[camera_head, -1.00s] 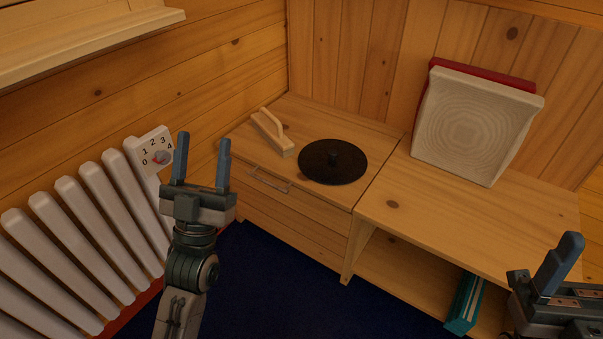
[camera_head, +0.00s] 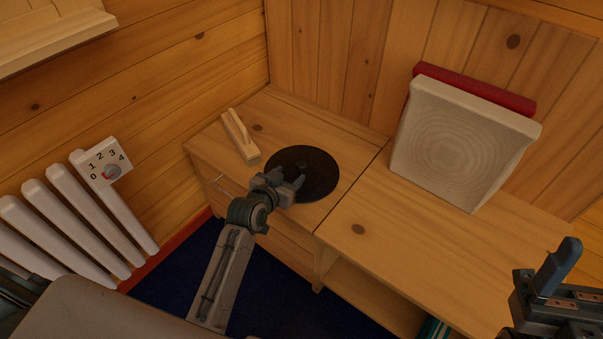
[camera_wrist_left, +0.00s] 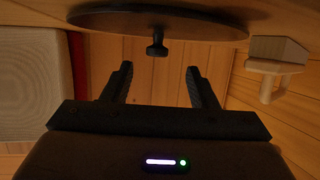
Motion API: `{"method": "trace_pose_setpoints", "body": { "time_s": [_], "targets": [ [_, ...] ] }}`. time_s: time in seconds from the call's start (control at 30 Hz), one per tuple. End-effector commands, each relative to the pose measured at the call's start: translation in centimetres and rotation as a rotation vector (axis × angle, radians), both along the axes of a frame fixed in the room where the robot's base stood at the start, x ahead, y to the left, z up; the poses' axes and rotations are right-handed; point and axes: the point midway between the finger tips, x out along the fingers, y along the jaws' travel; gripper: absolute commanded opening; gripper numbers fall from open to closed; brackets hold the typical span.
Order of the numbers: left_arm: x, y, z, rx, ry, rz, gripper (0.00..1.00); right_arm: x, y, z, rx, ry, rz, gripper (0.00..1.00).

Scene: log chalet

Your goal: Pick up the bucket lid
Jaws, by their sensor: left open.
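The bucket lid (camera_head: 318,172) is a round black disc with a small knob, lying flat on the wooden cabinet top. In the left wrist view the lid (camera_wrist_left: 200,24) shows edge-on, with its knob (camera_wrist_left: 157,46) between the lines of my fingers, a little beyond the tips. My left gripper (camera_head: 291,178) is open over the near part of the lid; it also shows in the left wrist view (camera_wrist_left: 158,80), with nothing between its fingers. My right gripper (camera_head: 550,275) is at the lower right, away from the lid; one finger shows clearly and the frame cuts off the rest.
A wooden-handled block (camera_head: 240,137) lies left of the lid, also seen in the left wrist view (camera_wrist_left: 276,62). A pale square panel (camera_head: 460,140) and a red one (camera_head: 480,87) lean on the back wall. A white radiator (camera_head: 100,215) with a dial stands left.

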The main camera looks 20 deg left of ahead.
Motion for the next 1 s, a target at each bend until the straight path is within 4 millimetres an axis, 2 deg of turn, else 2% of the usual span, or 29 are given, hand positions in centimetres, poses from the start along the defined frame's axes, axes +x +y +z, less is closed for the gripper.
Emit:
{"method": "trace_pose_setpoints", "body": {
  "time_s": [0.23, 0.5, 0.77, 0.8, 1.0],
  "targets": [
    [1.6, -0.4, -0.9, 0.000, -0.001, 0.000, 0.53, -0.9, 0.1, 0.0, -0.002, -0.070, 0.002, 0.65],
    [4.9, -1.1, -2.4, 0.001, -0.001, 0.001, 0.53, -0.5, 0.0, -0.4, 0.007, -0.096, 0.001, 0.65],
    [5.3, -1.2, -2.4, 0.000, -0.001, 0.001, 0.53, -0.5, 0.0, -0.2, 0.008, -0.101, 0.000, 0.65],
    [5.3, -1.2, -2.4, 0.000, -0.001, 0.001, 0.51, -0.5, 0.0, -0.2, 0.008, -0.101, 0.000, 0.65],
    [5.3, -1.2, -2.4, 0.000, -0.001, 0.001, 0.12, -0.5, 0.0, -0.2, 0.008, -0.100, 0.000, 0.65]
  ]
}}
